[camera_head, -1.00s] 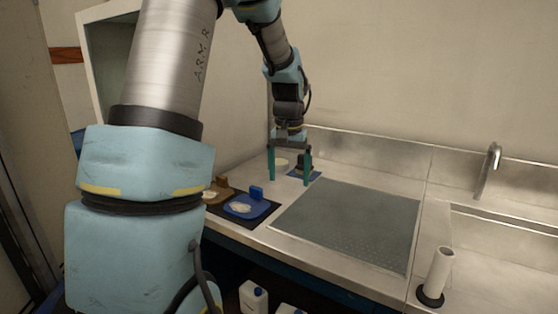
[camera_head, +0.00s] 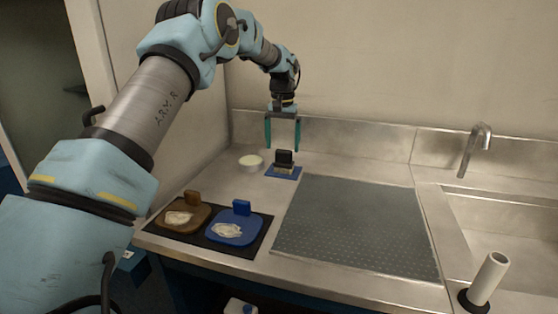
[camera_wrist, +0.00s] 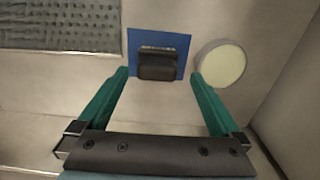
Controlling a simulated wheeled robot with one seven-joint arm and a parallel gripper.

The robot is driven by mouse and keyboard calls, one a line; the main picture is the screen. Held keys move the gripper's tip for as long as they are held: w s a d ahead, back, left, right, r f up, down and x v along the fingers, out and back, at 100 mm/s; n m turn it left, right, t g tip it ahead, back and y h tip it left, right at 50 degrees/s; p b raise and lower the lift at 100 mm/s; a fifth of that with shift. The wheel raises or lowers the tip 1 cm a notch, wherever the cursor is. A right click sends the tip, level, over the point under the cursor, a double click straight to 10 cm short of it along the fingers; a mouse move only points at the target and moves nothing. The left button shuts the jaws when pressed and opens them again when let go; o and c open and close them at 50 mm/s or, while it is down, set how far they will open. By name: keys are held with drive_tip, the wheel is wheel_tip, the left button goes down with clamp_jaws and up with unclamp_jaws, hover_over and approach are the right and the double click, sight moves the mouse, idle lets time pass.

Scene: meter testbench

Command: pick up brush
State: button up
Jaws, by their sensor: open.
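The brush (camera_head: 284,158) has a dark block-shaped handle and a paler strip low down. It stands on a small blue mat (camera_head: 283,173) near the back of the steel counter. My gripper (camera_head: 283,148) is open and empty, with its green fingers pointing down above the brush. In the wrist view the brush (camera_wrist: 158,66) lies just beyond the fingertips, between their lines, and the gripper (camera_wrist: 160,76) shows a wide gap. The fingers do not appear to touch it.
A round pale-topped dish (camera_head: 250,163) is left of the brush. A brown holder (camera_head: 184,215) and a blue holder (camera_head: 234,230) sit on a black mat in front. A grey perforated mat (camera_head: 355,225) is to the right, then a sink (camera_head: 520,235) and white roll (camera_head: 488,278).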

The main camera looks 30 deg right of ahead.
sight(284, 162)
drive_tip(key=shift+d+f+p, duration=0.15)
drive_tip(key=shift+f+p, duration=0.55)
drive_tip(key=shift+f, duration=1.05)
drive_tip(key=shift+d+f+p, duration=0.1)
drive_tip(key=shift+f+p, duration=0.55)
drive_tip(key=shift+f, duration=1.1)
drive_tip(key=shift+c, duration=0.2)
drive_tip(key=c, duration=1.2)
